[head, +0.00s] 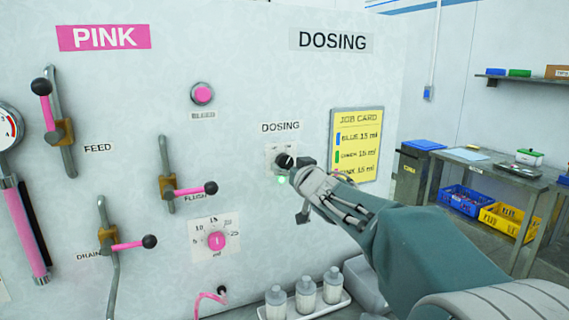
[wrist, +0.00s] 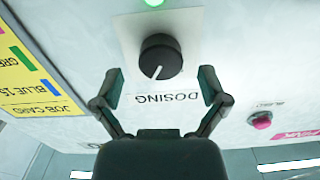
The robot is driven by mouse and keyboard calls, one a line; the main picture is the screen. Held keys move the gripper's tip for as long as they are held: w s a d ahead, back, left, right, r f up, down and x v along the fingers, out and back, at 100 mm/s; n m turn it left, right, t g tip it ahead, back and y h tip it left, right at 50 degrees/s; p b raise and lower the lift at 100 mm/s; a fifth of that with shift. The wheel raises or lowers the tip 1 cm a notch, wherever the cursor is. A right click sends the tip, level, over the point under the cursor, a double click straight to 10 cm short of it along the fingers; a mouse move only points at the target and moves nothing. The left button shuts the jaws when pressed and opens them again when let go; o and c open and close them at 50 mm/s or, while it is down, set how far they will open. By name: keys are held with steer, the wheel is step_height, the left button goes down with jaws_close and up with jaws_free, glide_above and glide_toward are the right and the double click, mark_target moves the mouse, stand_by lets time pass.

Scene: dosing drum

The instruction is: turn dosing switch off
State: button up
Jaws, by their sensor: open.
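The dosing switch (head: 284,161) is a black rotary knob with a white pointer line, on a white plate under the DOSING label (head: 281,127). In the wrist view, which is upside down, the knob (wrist: 160,58) sits just beyond my fingertips, with its pointer line slanting toward the lower left. A green lamp (wrist: 153,2) is lit by the knob; its glow (head: 282,180) also shows in the head view. My gripper (wrist: 160,85) is open, with one finger on each side of the knob's label. The fingers appear apart from the knob. In the head view, my gripper (head: 297,183) partly covers the plate.
The yellow job card (head: 357,142) hangs right of the switch. Pink-marked levers, a bleed button (head: 202,94) and a dose dial (head: 216,240) are on the panel to the left. Several bottles stand on a tray (head: 322,311) below. A workbench (head: 500,172) is at right.

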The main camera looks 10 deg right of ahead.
steer(key=shift+w+a, duration=0.15)
steer(key=shift+w, duration=0.9)
steer(key=shift+w+a, duration=0.2)
steer(key=shift+w, duration=0.05)
steer(key=c, duration=1.1)
steer(key=shift+c, duration=0.2)
steer(key=shift+n, duration=0.3)
steer(key=n, duration=1.1)
steer(key=shift+f, duration=0.1)
steer(key=shift+n, duration=0.3)
